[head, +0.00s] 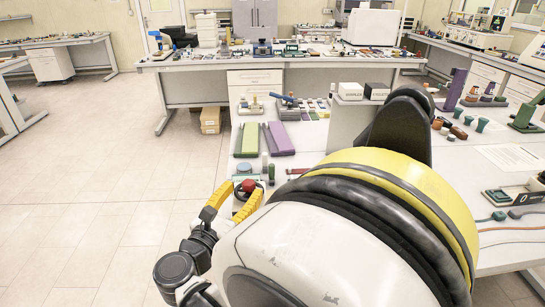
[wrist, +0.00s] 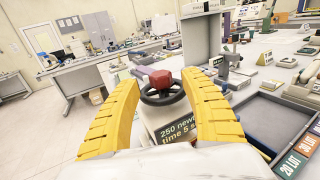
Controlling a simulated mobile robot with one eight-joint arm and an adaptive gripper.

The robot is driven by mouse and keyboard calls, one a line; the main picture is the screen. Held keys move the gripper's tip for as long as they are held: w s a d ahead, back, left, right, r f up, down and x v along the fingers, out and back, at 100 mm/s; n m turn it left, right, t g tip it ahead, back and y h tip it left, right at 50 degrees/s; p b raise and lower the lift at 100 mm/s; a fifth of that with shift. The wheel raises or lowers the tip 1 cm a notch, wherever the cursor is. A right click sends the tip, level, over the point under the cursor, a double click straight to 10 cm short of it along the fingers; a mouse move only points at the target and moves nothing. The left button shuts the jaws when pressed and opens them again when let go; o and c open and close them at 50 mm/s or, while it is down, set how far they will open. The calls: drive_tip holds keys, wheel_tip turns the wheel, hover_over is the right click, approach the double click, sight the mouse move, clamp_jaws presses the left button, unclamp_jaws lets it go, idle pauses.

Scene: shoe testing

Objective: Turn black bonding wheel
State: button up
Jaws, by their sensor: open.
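The black bonding wheel (wrist: 152,99) has a dark ring rim and a red block-shaped hub (wrist: 162,79). In the wrist view it stands near the middle, between and beyond my two yellow fingers. In the head view, the red hub (head: 248,186) shows between the fingertips, with only part of the dark rim visible. My gripper (head: 241,190) is open, its fingers spread on either side of the wheel. I cannot tell whether either finger touches the rim. My fingers hide parts of the wheel's surroundings.
A sign (wrist: 180,128) reading "250 newtons, time 5 s" is below the wheel. A dark tray (wrist: 270,120) lies to the right in the wrist view. Green and purple pads (head: 278,138) lie on the bench beyond. Open floor (head: 90,200) is at the left.

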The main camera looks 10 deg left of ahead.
sight(246, 188)
drive_tip(key=shift+x, duration=1.7)
drive_tip(key=shift+c, duration=0.6)
clamp_jaws()
drive_tip(key=shift+n+y+b, duration=0.3)
drive_tip(key=shift+y, duration=0.1)
